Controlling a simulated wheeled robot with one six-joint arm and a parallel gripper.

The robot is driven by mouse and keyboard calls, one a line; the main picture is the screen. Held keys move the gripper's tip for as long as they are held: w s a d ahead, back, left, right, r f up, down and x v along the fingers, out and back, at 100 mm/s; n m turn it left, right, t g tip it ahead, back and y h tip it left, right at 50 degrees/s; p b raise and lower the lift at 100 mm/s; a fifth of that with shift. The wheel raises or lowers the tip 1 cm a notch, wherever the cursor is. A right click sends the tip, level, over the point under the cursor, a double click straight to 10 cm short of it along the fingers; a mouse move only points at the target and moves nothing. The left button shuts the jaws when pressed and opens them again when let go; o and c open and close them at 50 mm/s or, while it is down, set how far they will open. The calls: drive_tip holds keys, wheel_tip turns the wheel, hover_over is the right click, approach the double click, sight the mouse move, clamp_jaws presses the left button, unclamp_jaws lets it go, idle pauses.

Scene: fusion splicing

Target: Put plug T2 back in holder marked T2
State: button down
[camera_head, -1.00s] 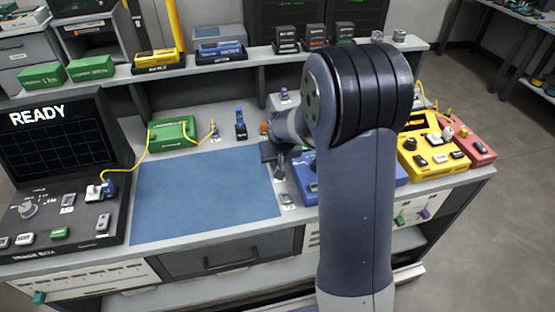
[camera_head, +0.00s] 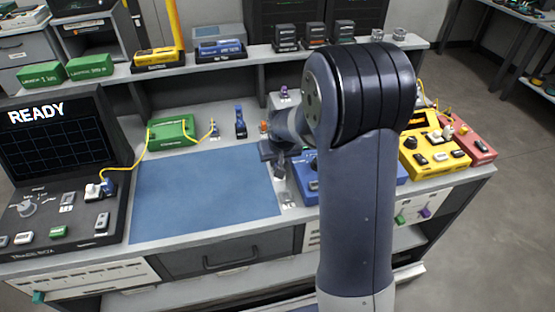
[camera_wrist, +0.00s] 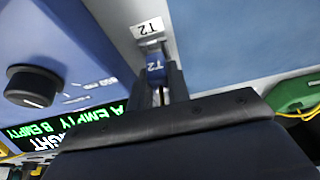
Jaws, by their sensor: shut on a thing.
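My gripper (camera_wrist: 161,84) is shut on plug T2 (camera_wrist: 154,68), a small blue plug with a T2 mark, seen between the fingers in the wrist view. A white label marked T2 (camera_wrist: 148,28) lies just beyond the plug on a grey strip between the blue device and the blue mat. The holder itself is mostly hidden by the plug and fingers, so I cannot tell whether the plug is seated in it. In the head view my gripper (camera_head: 279,164) points down at the mat's right edge, partly hidden by my arm.
The blue device (camera_head: 308,182) with a knob stands close beside my gripper; its display reads A EMPTY B EMPTY. The blue mat (camera_head: 205,195) is clear. A green box (camera_head: 173,130) with yellow cables lies behind it. The trace box (camera_head: 62,215) reads READY at left.

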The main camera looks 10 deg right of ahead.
drive_tip(key=shift+f+b, duration=0.45)
drive_tip(key=shift+f, duration=0.05)
idle(0.3)
drive_tip(key=c, duration=1.3)
unclamp_jaws()
drive_tip(key=shift+o, duration=0.2)
drive_tip(key=shift+r, duration=0.1)
drive_tip(key=v, duration=1)
drive_tip(key=shift+s+r, duration=0.2)
drive_tip(key=shift+r, duration=0.05)
drive_tip(key=x, duration=1)
drive_tip(key=shift+w+f, duration=0.2)
drive_tip(key=shift+f, duration=0.15)
drive_tip(key=shift+r, duration=0.25)
